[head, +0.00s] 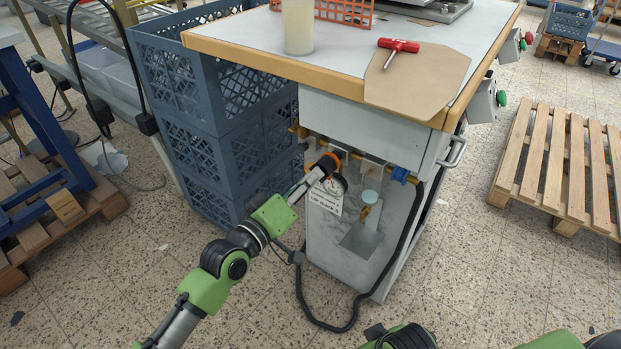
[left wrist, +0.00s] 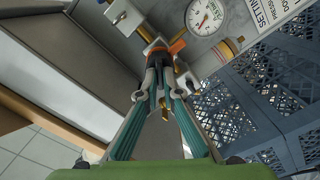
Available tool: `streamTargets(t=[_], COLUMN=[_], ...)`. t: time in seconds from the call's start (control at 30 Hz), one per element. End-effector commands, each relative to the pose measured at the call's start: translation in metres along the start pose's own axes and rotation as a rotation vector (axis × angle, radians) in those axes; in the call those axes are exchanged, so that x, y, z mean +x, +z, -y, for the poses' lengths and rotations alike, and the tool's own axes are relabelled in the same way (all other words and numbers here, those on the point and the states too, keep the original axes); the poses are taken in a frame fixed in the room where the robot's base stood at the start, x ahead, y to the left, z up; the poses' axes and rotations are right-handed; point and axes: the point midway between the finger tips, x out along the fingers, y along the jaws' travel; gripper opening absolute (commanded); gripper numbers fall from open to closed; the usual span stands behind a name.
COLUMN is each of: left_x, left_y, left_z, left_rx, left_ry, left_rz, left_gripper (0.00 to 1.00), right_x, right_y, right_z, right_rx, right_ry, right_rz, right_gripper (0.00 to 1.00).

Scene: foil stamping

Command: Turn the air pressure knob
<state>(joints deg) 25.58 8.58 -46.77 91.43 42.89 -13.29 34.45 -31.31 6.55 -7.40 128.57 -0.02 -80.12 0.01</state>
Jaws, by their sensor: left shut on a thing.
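The air pressure knob, dark with an orange ring (head: 330,160), sits on the front of the white workbench cabinet, below the tabletop. In the left wrist view its orange ring (left wrist: 177,47) shows just beyond my fingertips. My left gripper (head: 318,170) reaches in from the left and is shut on the knob; in the left wrist view its fingers (left wrist: 162,78) close around it and hide much of it. A round white pressure gauge (left wrist: 207,17) is beside the knob. My right gripper is not in view.
The workbench top (head: 350,55) overhangs the knob and carries a red-handled tool (head: 398,46) on brown sheet. Blue crates (head: 215,130) stand close at left. A black hose (head: 330,325) loops to the floor. A pallet (head: 565,165) lies right.

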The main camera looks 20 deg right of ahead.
Motion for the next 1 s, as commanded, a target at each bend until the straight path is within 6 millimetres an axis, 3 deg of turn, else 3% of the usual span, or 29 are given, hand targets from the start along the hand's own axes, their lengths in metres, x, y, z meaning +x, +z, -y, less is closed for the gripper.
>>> streamTargets(t=[0.47,1.0], left_x=[-0.001,-0.001], left_y=[0.001,0.001], left_z=[0.001,-0.001], left_rx=[0.454,0.952], left_ry=[-0.005,-0.003], left_rz=[0.006,0.006], left_gripper=[0.00,0.00], right_x=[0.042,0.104], right_y=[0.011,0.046], right_z=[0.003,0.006], right_rx=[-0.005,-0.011], right_ry=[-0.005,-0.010], right_rz=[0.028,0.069], right_gripper=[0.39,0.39])
